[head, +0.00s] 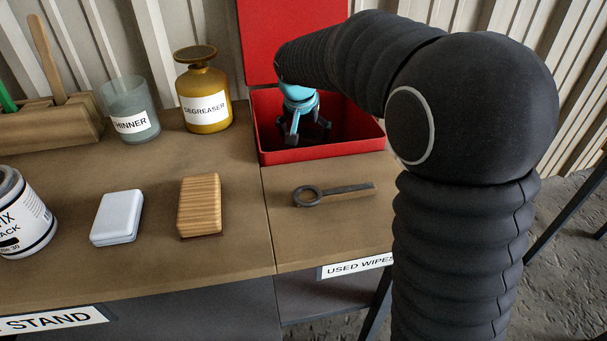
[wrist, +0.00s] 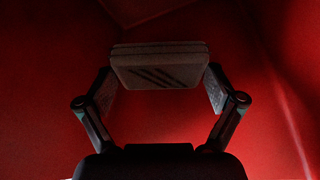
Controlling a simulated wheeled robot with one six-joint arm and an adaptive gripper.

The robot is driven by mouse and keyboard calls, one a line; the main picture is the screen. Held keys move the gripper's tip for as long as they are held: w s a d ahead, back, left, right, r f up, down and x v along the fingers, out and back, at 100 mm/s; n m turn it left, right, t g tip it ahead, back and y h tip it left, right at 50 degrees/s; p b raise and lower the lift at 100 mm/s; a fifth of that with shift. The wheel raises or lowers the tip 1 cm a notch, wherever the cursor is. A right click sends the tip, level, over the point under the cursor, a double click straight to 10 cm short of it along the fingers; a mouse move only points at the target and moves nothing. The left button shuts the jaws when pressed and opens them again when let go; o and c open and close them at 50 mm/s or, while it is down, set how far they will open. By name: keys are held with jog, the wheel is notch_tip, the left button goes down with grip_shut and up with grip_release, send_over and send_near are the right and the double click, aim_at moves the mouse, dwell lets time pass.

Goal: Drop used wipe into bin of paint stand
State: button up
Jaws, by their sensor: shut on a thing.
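The used wipe (wrist: 160,66) is a folded grey-brown pad with dark diagonal streaks in the wrist view. My gripper (wrist: 161,88) is shut on it, one finger at each end. In the head view my gripper (head: 302,132) points down inside the open red bin (head: 322,154) at the back right of the stand. I cannot make out the wipe there against the dark interior. Red walls surround the gripper and wipe in the wrist view. How far the wipe is above the bin floor is unclear.
The bin's red lid (head: 290,40) stands raised behind it. In front lies a ring-ended tool (head: 335,193). To the left are a yellow degreaser bottle (head: 203,95), a thinner glass (head: 130,108), a wooden-topped block (head: 201,206), and a white case (head: 117,217).

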notch_tip(320, 180, down, 13)
jog(key=shift+b, duration=0.5)
jog(key=shift+f+b, duration=0.3)
jog(key=shift+b, duration=0.1)
jog(key=o, duration=0.7)
jog(key=shift+r, duration=0.15)
jog(key=shift+r+p, duration=0.3)
jog(key=shift+p, duration=0.2)
jog(key=v, duration=0.7)
jog(key=shift+s+r, duration=0.1)
jog(key=shift+s, duration=0.05)
